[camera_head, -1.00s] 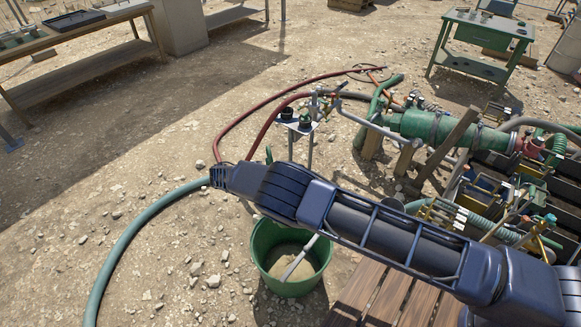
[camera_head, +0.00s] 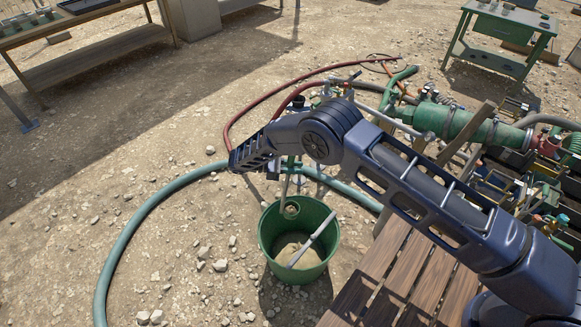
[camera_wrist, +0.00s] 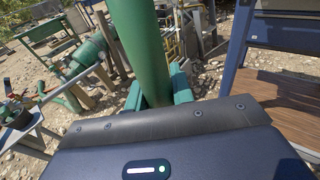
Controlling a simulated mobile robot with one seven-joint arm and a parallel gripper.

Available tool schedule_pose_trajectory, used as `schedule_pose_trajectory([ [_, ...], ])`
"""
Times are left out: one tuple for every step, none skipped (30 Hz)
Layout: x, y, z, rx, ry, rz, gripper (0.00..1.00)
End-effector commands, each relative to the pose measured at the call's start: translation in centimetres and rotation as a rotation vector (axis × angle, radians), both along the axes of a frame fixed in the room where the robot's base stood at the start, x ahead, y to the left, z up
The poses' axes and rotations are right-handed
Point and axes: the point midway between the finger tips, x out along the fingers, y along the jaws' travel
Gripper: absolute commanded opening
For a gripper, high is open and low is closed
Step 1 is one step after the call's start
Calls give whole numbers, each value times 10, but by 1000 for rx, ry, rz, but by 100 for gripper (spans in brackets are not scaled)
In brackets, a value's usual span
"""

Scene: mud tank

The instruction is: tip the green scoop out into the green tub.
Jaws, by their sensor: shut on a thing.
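The green tub (camera_head: 269,243) stands on the ground in the head view. It holds sandy-brown stuff, and a pale grey stick (camera_head: 318,236) leans in it. My gripper (camera_wrist: 158,92) is shut on the green scoop, whose thick green handle (camera_wrist: 142,45) rises between the green jaws in the wrist view. In the head view my arm hides most of the gripper. What looks like the scoop's small round bowl (camera_head: 290,208), brown inside, shows at the tub's far rim. I cannot tell whether it touches the rim.
A brown slatted bench (camera_head: 395,280) stands right of the tub. A teal hose (camera_head: 135,228) curves along the ground at left. Green pipework (camera_head: 450,122) and troughs lie at right. A white stand with black cups (camera_wrist: 20,125) shows in the wrist view. Stony ground left of the tub is open.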

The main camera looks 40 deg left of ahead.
Motion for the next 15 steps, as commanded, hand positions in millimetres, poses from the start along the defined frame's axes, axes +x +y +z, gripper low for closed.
schedule_pose_trajectory([
  [4,-3,0,10,13,-3,0],
  [5,-4,-1,18,20,-3,0],
  [6,-6,-1,26,27,-2,0],
  [8,-8,-2,33,33,-1,0],
  [10,-10,-4,41,39,1,0],
  [13,-13,-5,50,47,1,0],
  [14,-15,-7,57,55,1,0],
  [16,-17,-8,64,62,1,0],
  [19,-19,-9,74,72,1,0],
  [21,-22,-10,81,80,0,0],
  [23,-24,-12,88,87,0,0],
  [26,-26,-14,98,97,0,0],
  [28,-29,-15,105,105,0,0],
  [30,-31,-16,114,112,0,0],
  [34,-34,-18,125,122,-1,0],
])
